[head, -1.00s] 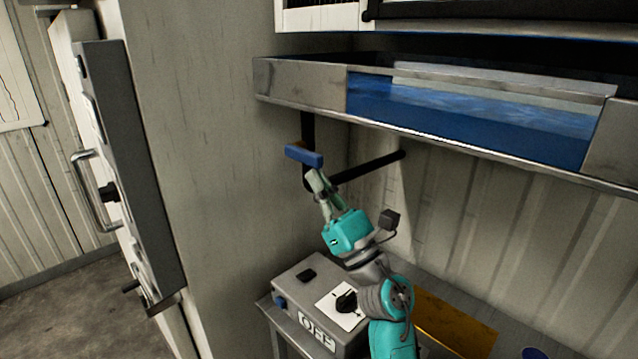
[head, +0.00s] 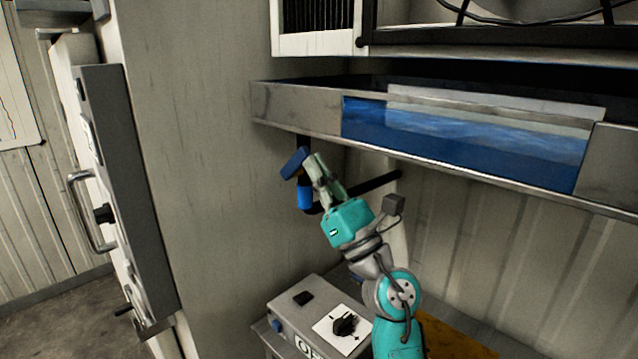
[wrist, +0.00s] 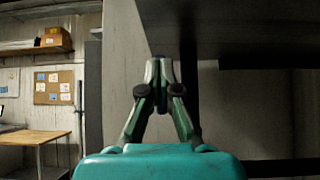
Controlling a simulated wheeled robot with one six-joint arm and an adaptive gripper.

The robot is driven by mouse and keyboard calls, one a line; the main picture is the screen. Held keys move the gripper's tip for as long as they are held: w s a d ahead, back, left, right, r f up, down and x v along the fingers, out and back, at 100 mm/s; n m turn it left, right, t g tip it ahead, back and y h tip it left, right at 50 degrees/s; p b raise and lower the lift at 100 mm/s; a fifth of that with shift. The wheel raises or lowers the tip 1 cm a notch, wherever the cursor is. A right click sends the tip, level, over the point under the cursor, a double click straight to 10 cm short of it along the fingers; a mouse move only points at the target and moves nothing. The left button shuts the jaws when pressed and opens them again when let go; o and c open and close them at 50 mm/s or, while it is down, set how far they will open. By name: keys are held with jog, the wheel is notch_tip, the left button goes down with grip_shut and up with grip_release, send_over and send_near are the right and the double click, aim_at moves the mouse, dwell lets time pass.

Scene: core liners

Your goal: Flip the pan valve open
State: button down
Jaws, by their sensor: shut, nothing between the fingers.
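The pan valve's blue handle (head: 294,162) is under the left end of the metal pan, beside the dark vertical drain pipe (head: 303,142). It is tilted, its left end lower. A bright blue section (head: 305,194) shows on the pipe below it; I cannot tell what it is. My gripper (head: 311,158) is shut and empty, its fingertips just right of the handle; I cannot tell whether they touch it. In the wrist view my gripper's closed fingertips (wrist: 159,62) point up and away, and the handle cannot be made out.
The metal pan (head: 298,108) holding blue liquid (head: 460,140) hangs above my arm. A dark pipe (head: 365,190) runs to the right behind my gripper. A grey control box (head: 290,322) with a black knob (head: 344,323) is below. A pale wall (head: 215,200) stands close on the left.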

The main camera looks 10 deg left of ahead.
aim_at(311, 153)
jog(key=shift+w+a+r, duration=0.25)
jog(key=shift+a+r, duration=0.05)
jog(key=shift+r, duration=0.4)
jog(key=shift+w+a+r, duration=0.2)
jog(key=shift+a+r, duration=0.1)
jog(key=shift+r, duration=0.45)
jog(key=v, duration=1.2)
